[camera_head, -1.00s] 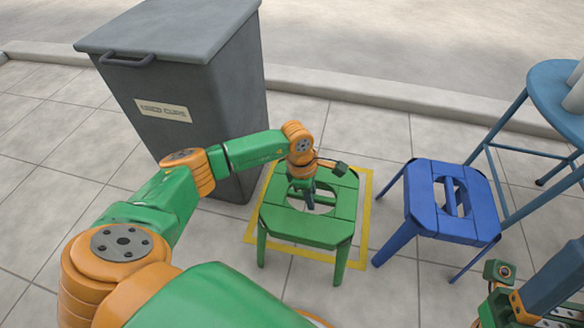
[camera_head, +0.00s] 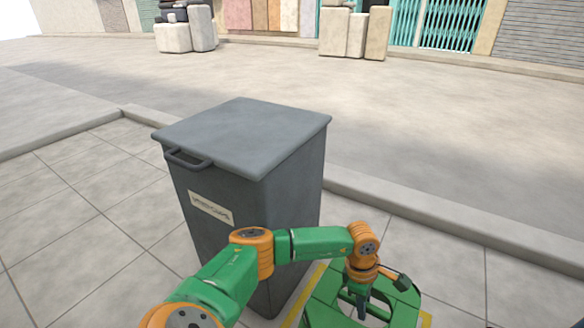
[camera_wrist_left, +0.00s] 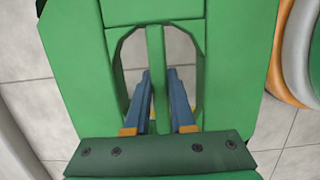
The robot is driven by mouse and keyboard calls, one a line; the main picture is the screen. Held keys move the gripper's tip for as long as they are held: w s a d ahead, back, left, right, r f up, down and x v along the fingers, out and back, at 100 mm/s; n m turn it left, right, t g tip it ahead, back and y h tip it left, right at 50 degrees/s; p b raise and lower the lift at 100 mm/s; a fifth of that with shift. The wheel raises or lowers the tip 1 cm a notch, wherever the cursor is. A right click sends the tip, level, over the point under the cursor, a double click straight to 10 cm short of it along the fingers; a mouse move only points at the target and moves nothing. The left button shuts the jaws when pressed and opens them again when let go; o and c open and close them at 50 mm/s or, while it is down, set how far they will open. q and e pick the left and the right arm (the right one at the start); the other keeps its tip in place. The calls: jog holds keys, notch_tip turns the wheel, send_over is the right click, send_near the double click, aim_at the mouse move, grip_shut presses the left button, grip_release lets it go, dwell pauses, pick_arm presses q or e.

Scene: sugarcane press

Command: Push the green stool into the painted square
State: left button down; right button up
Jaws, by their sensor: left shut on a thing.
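The green stool (camera_head: 324,296) stands at the bottom of the head view, cut off by the lower edge. Its seat with an oval opening fills much of the left wrist view (camera_wrist_left: 80,60). My left gripper (camera_head: 361,308) reaches down into that opening. In the left wrist view its blue fingers (camera_wrist_left: 162,98) lie on both sides of the green centre bar (camera_wrist_left: 156,55), shut on it. Part of the painted square's yellow line (camera_head: 305,294) shows beside the stool's left side. The stool's legs and most of the square are hidden or out of frame. My right gripper is not in view.
A grey lidded bin (camera_head: 250,180) stands close to the left of the stool, behind my left arm. A kerb (camera_head: 440,222) runs behind it, with an open road beyond. Tiled pavement (camera_head: 80,240) at the left is clear.

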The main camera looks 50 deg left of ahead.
pick_arm(q)
jog(key=shift+w+a, duration=0.1)
jog(key=shift+w, duration=0.15)
jog(key=shift+w+a+b, duration=0.3)
jog(key=shift+w+b, duration=0.5)
jog(key=shift+b, duration=0.3)
jog(key=c, duration=0.8)
grip_release()
